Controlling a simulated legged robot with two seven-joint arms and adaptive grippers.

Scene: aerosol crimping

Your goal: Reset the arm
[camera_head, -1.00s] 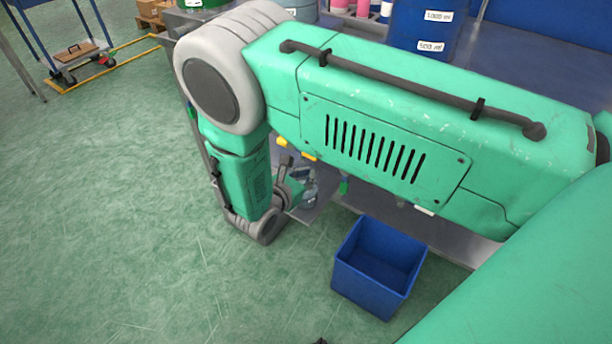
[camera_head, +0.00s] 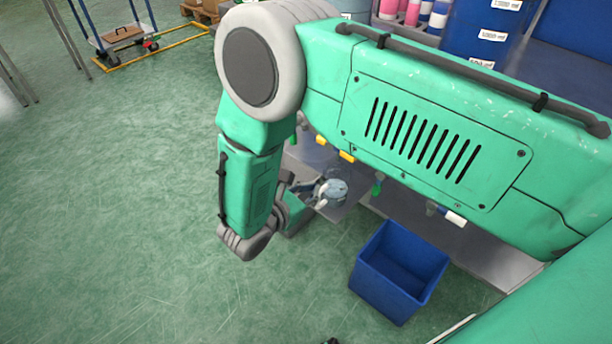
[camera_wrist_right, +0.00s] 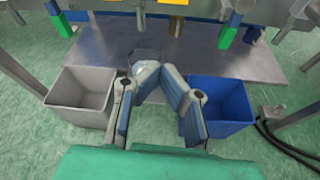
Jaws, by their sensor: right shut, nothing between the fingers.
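My right arm (camera_head: 430,120), green with grey joints, crosses the head view from the right and bends down over the floor. My right gripper (camera_head: 328,192) shows small at its lower end, beside the workbench's metal lower shelf, partly hidden by the forearm. In the right wrist view my right gripper (camera_wrist_right: 149,72) has its grey, blue-padded fingers meeting at the tips, with nothing between them. My left gripper is not in view.
A blue bin (camera_head: 363,292) stands on the green floor right of the gripper. The wrist view shows a grey bin (camera_wrist_right: 66,110) left and the metal shelf (camera_wrist_right: 215,55) ahead. Dark cables (camera_wrist_right: 285,145) lie right. A trolley (camera_head: 122,38) stands far left. Floor at left is clear.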

